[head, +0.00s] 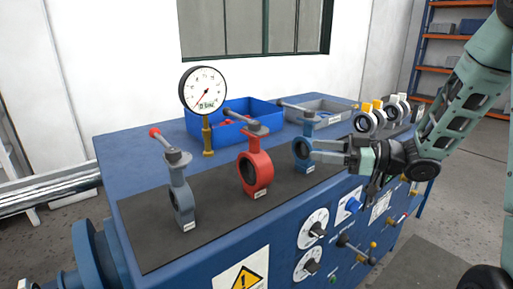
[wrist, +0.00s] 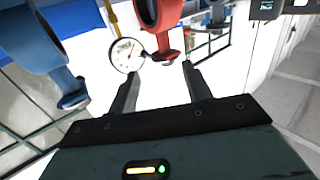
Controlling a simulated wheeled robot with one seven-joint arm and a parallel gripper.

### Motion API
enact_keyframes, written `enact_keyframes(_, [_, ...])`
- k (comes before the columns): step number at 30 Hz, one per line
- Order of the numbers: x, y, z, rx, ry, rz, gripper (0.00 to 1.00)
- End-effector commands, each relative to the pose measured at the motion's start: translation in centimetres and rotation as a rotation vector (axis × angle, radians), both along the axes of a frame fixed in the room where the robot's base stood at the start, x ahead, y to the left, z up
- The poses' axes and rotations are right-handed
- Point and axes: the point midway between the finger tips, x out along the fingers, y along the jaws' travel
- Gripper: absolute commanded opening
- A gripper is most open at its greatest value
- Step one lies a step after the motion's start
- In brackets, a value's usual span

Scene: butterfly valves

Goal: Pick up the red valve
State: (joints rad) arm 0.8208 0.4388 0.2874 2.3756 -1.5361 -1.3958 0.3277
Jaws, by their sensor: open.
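The red valve (head: 256,168) stands upright on the dark mat of the blue bench, between a grey valve (head: 181,200) and a blue valve (head: 304,154). Its lever points up and left. My gripper (head: 318,151) is open and empty, right of the red valve, its fingers pointing left and overlapping the blue valve's right edge in the head view. In the wrist view the red valve (wrist: 158,14) is at the top, beyond and between the open fingers (wrist: 160,74), cut off by the frame. The blue valve (wrist: 38,42) is at the left there.
A pressure gauge (head: 203,90) stands behind the valves. A blue bin (head: 215,124) and a grey bin (head: 330,106) sit at the back. Several ringed fittings (head: 375,119) are at the right. Knobs and dials (head: 314,229) stick out of the bench front.

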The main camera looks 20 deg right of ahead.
Motion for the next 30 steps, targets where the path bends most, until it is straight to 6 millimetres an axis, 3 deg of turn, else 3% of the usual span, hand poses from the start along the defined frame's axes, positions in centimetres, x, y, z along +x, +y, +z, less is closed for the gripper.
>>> enact_keyframes(5, [-0.3, 0.1, 0.8, 0.035, -0.013, 0.026, 0.49])
enact_keyframes(19, [5.1, 7.7, 0.9, 0.034, -0.011, 0.026, 0.49])
enact_keyframes(30, [6.9, 10.5, 1.1, 0.033, -0.012, 0.026, 0.49])
